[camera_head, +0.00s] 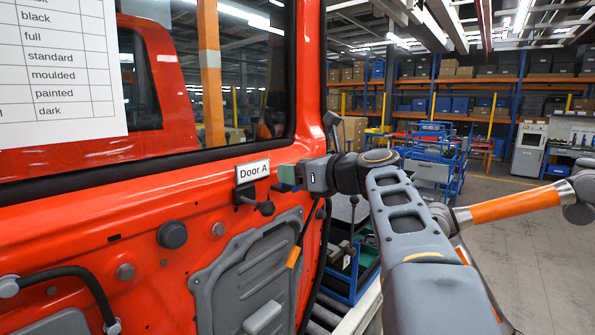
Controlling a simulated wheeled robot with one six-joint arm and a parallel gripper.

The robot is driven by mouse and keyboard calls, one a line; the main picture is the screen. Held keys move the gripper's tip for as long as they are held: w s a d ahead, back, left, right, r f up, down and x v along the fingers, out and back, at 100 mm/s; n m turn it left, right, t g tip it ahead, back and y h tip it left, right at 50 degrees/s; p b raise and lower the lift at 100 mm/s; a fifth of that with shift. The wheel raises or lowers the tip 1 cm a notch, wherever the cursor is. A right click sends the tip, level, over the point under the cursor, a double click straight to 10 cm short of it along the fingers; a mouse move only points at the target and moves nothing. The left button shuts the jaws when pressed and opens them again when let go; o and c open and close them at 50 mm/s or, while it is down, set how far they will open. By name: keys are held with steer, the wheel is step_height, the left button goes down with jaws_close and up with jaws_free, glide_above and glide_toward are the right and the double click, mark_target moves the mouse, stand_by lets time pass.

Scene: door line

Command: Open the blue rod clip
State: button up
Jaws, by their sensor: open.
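I cannot make out a blue rod clip in this view; my gripper and arm may hide it. My gripper (288,176) is open. It is seen from the side, close to the red door (190,240), just right of the "Door A" label (252,171). Its fingertips show as a small dark green end, and I cannot tell whether they touch anything. A black bracket with a round knob (265,208) sits below the label, just under my gripper. A thin dark rod or cable runs down the door below my gripper, with an orange clip (293,257) on it.
A grey panel (250,275) and a black handle (75,272) are on the door's lower part. A paper list (60,75) hangs at the upper left. Blue trolleys (430,160) and shelving stand behind. The floor (530,235) at the right is clear.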

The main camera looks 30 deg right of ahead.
steer(key=b+v, duration=0.3)
steer(key=v, duration=1)
steer(key=shift+s, duration=0.4)
